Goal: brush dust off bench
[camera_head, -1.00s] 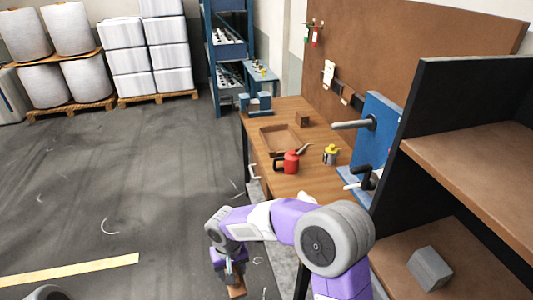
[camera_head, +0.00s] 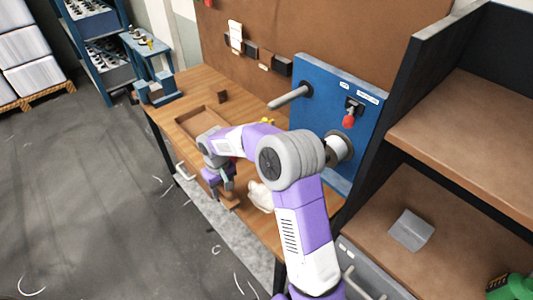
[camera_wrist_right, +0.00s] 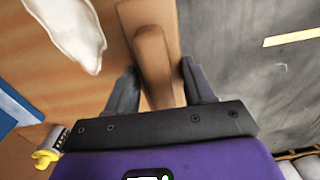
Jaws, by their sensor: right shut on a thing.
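My right gripper (camera_head: 226,188) is over the front edge of the wooden bench (camera_head: 187,78). It is shut on the brown wooden brush (camera_head: 229,200), which also shows between the fingers in the right wrist view (camera_wrist_right: 152,52). The brush's bristles are hidden in both views. In the wrist view the brush lies along the bench's edge, with the floor to its right; whether it touches the top I cannot tell. I cannot make out dust on the bench. My left gripper is out of view.
A white, cloth-like thing (camera_head: 261,196) lies on the bench close to the brush. A shallow wooden tray (camera_head: 187,122) is farther back. A blue panel (camera_head: 322,88) with a grey rod stands behind my arm. Dark shelving (camera_head: 450,140) is at right. Open floor lies left.

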